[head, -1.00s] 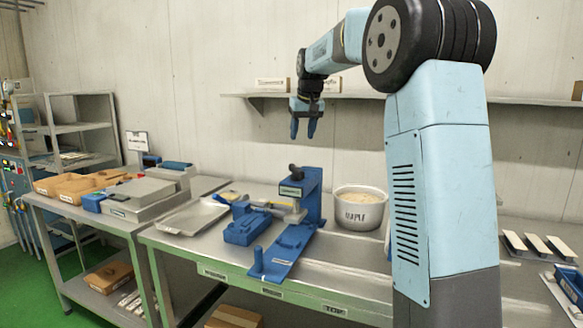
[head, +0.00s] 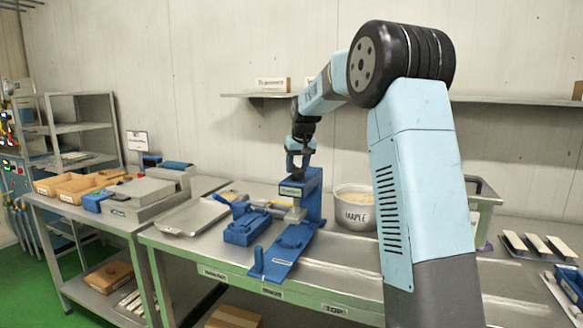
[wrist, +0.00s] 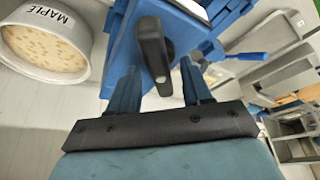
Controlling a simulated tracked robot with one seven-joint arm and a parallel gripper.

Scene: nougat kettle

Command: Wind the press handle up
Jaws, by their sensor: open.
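The blue press (head: 313,200) stands on the metal bench, with a long blue base plate running toward the front edge. Its black handle (wrist: 153,50) shows on top of the press in the wrist view. My gripper (head: 297,168) is directly above the press top, pointing down. In the wrist view my gripper (wrist: 160,82) is open, with its two blue fingers on either side of the handle's line. The handle lies between them and is not gripped. In the head view my gripper covers most of the handle. Whether a finger touches it, I cannot tell.
A white MAPLE tub (head: 354,212) stands close to the right of the press. A blue block (head: 247,228) and a metal tray (head: 195,216) lie to the left. A wall shelf (head: 258,95) is behind my arm.

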